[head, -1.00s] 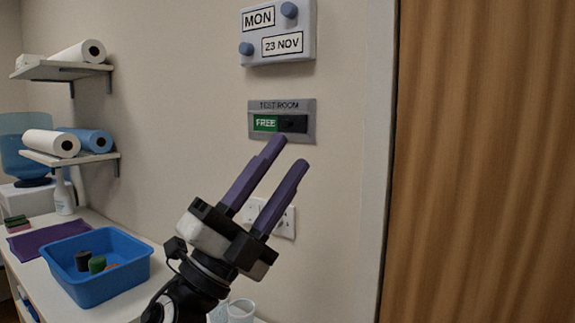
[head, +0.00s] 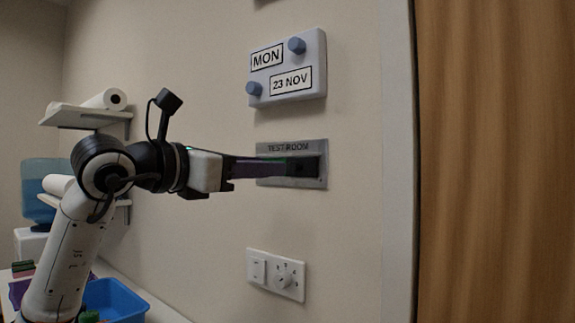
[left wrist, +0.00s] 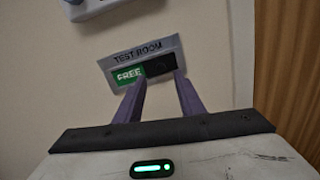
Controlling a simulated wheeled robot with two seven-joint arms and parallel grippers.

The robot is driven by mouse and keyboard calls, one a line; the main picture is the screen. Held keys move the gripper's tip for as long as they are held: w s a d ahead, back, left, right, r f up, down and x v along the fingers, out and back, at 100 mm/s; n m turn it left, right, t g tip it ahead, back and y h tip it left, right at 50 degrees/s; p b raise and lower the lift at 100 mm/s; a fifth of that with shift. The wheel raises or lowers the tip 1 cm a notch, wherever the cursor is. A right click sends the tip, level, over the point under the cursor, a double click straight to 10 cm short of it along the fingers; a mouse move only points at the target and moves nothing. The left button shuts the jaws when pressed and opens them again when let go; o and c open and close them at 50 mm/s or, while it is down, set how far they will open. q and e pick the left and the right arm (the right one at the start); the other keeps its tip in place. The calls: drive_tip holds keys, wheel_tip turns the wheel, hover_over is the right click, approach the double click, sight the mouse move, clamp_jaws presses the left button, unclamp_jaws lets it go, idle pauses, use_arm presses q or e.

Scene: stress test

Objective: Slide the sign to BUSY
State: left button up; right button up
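The grey TEST ROOM sign (head: 290,147) is on the wall in the head view, partly covered by my left gripper (head: 284,166). In the left wrist view the sign (left wrist: 138,50) shows a green FREE panel (left wrist: 129,76) on the left and a dark slider part (left wrist: 159,68) on the right. My left gripper's purple fingers (left wrist: 161,77) are apart, with nothing seen between them. Their tips appear just in front of the sign's lower edge, around the dark part; I cannot tell whether they touch it. My right gripper is not in view.
A date board (head: 288,68) with two blue knobs is above the sign, and a switch and socket plate (head: 275,275) below. A wooden door (head: 495,160) is at right. A blue tray (head: 115,300) and shelves (head: 80,117) are at left.

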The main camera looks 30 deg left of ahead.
sight(291, 167)
use_arm(q)
drive_tip(key=w, duration=0.2)
drive_tip(key=w+p, duration=0.1)
drive_tip(key=w, duration=0.1)
drive_tip(key=w+d, duration=0.1)
drive_tip(key=w, duration=0.2)
clamp_jaws()
